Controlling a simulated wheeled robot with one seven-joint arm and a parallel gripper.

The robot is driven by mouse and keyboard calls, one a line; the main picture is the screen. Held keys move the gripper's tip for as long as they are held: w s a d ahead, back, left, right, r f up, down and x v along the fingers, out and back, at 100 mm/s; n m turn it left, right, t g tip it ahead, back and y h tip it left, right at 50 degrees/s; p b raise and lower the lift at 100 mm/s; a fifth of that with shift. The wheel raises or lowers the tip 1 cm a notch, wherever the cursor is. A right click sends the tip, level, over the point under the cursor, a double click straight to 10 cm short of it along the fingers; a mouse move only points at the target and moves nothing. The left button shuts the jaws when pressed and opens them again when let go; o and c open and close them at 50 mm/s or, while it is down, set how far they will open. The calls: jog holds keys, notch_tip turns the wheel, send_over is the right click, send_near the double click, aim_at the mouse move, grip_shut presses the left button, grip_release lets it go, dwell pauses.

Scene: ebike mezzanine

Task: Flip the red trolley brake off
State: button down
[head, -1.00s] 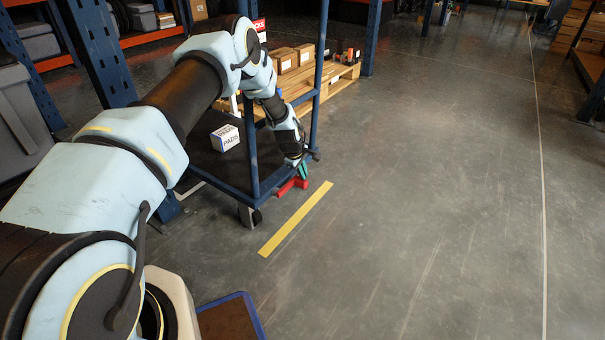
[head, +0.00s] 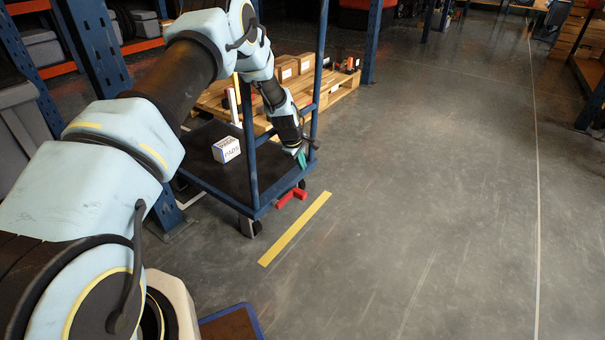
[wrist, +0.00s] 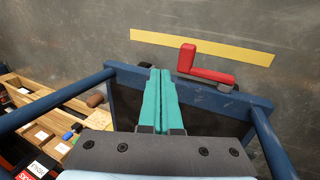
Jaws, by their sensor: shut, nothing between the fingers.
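The red trolley brake (head: 285,199) is low at the near corner of the blue trolley (head: 262,200), beside a caster. In the wrist view the brake (wrist: 205,73) is L-shaped, with one arm rising at its left end and a longer arm running right along the trolley's blue edge rail. My gripper (head: 302,158) is above the brake and apart from it. Its teal fingers (wrist: 160,72) are together and empty, over the blue rail and left of the brake in the wrist view. Whether the brake is on or off I cannot tell.
A white box (head: 227,149) stands on the trolley's dark deck. Blue uprights (head: 319,75) flank my arm. A yellow floor stripe (head: 296,229) lies just beyond the brake. A wooden pallet with boxes (head: 335,90) is behind. The floor at the right is clear.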

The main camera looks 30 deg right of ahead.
jog(key=shift+r+p, duration=0.35)
jog(key=shift+r, duration=1.85)
